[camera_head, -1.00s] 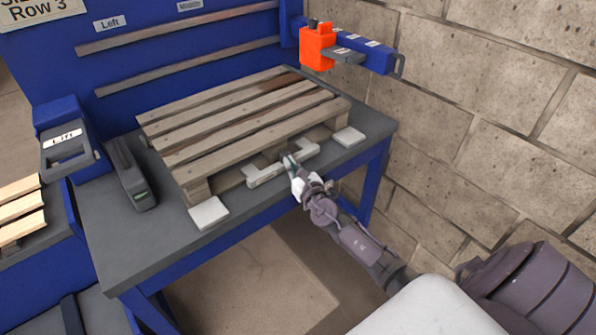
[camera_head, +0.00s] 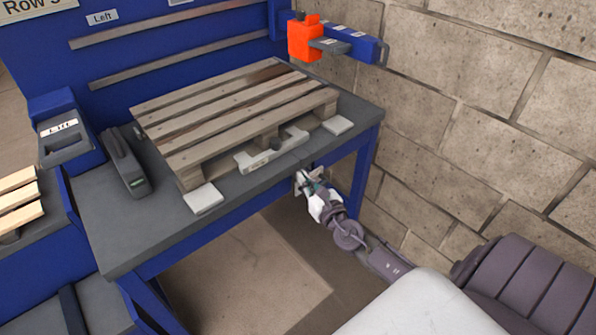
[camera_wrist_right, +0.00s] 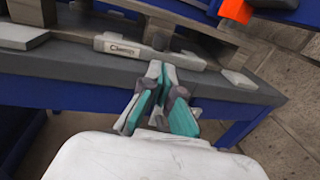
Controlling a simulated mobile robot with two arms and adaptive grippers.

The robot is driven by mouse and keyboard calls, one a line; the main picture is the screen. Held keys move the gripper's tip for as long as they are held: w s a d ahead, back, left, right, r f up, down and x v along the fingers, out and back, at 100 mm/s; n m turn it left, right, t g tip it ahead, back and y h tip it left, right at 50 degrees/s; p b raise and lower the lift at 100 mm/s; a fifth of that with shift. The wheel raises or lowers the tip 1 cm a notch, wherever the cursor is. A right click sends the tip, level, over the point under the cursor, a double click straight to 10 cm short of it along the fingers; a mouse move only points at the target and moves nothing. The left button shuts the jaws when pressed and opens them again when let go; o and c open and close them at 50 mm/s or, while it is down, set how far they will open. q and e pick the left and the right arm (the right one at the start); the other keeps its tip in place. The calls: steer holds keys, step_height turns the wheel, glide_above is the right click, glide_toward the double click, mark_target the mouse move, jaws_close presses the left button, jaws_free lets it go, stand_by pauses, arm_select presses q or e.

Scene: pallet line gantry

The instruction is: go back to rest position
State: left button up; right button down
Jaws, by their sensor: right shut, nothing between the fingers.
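My right gripper (camera_head: 306,182) is at the front edge of the grey-topped blue table (camera_head: 120,230), clear of the pallet and holding nothing. In the right wrist view its teal-and-grey fingers (camera_wrist_right: 158,78) are shut, in front of the table edge. A wooden pallet (camera_head: 230,115) lies on the table. A light bar-shaped piece (camera_head: 272,152) lies at the pallet's front side, apart from the gripper; it also shows with a label in the right wrist view (camera_wrist_right: 150,53). My left gripper is in neither view.
An orange device (camera_head: 304,40) hangs on a blue rail by the brick wall (camera_head: 480,90) at right. A dark grey tool (camera_head: 127,162) lies left of the pallet. A blue holder (camera_head: 62,130) stands further left. Floor is clear below the table.

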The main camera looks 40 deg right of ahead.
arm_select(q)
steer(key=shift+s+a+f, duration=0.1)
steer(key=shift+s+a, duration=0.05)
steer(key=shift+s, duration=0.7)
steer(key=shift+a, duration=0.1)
